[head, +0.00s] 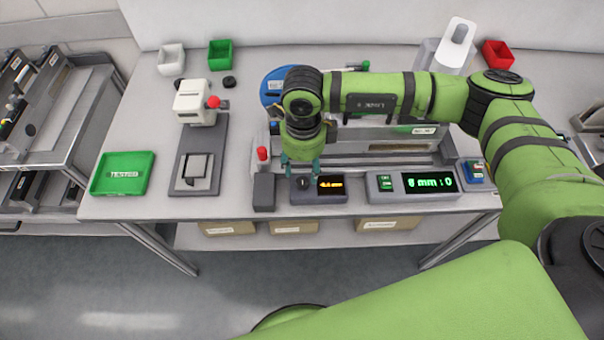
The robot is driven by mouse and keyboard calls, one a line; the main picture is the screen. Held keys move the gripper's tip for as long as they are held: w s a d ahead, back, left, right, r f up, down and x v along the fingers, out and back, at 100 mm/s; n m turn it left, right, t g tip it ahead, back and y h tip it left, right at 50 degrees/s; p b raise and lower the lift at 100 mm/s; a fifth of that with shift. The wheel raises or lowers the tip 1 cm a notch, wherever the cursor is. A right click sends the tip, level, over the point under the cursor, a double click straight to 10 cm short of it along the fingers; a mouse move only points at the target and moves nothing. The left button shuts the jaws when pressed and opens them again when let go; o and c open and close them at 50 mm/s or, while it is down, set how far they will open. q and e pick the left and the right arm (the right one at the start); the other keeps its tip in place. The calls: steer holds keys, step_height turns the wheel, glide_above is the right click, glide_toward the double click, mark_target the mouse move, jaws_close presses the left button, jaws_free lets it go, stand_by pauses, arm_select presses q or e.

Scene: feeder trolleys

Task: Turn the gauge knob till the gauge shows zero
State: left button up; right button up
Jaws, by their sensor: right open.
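The gauge is a low grey box on the bench's front edge. Its dark round knob (304,183) is on the left, and its small black display (331,185) with orange digits is on the right. The digits are too small to read surely. My right gripper (300,166) points down just above and behind the knob, its teal fingertips apart, one to each side. It is open and holds nothing; I cannot tell whether a fingertip touches the knob. My left gripper is not in view.
A grey box with a green display (429,183) stands right of the gauge. A dark block with a red-topped lever (263,154) is close on the left. A white press (196,104) and a green tray (122,174) are farther left. My right arm covers part of the machine behind.

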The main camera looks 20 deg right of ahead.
mark_target(303, 180)
step_height(303, 180, down, 4)
steer(key=shift+r+p, duration=0.1)
steer(key=shift+p, duration=0.55)
steer(key=shift+a+f, duration=0.1)
steer(key=shift+f, duration=0.6)
jaws_close()
